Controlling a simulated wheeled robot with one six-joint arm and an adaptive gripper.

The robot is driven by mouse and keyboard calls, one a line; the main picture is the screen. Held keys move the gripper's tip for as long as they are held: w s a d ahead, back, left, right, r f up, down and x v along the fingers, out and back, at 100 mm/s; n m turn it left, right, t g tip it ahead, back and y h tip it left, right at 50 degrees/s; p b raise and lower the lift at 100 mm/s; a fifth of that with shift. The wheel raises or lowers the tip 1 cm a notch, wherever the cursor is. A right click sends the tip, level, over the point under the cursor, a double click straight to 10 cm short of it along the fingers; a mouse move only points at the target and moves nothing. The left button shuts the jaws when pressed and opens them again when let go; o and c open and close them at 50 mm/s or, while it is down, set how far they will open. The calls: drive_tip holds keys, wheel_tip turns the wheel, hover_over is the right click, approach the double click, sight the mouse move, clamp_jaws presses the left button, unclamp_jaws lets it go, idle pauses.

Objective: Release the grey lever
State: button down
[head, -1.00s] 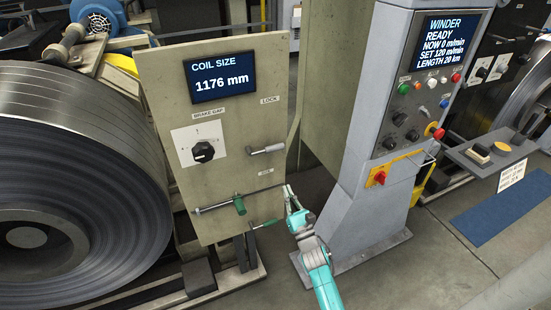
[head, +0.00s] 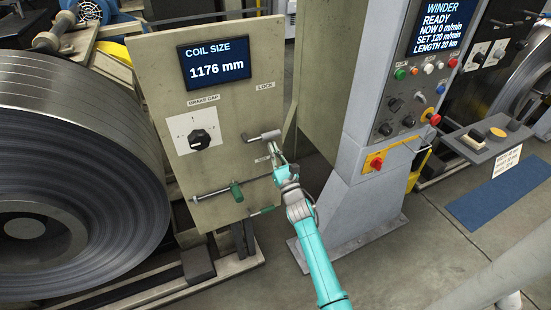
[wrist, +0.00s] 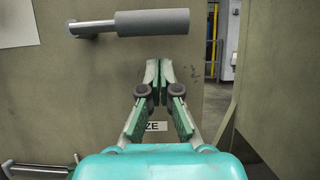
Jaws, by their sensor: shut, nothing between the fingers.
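The grey lever (head: 264,136) sticks out to the right from its pivot on the beige panel (head: 160,75), below the LOCK label. In the wrist view the lever (wrist: 153,22) lies level, its thick grey grip across the top of the picture. My gripper (head: 272,146) is just below the lever's right end. Its fingertips (wrist: 158,66) are together and empty, a short gap under the grip in the wrist view. I cannot tell how far the fingertips are from the panel.
A rod with a green handle (head: 236,192) is lower on the panel, left of my arm. A black brake-gap knob (head: 199,139) is to the left. The winder console (head: 360,150) stands close on the right, with a red-and-yellow switch (head: 376,162).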

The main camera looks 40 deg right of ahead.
drive_tip(key=shift+s+r, duration=0.15)
drive_tip(key=shift+r, duration=0.8)
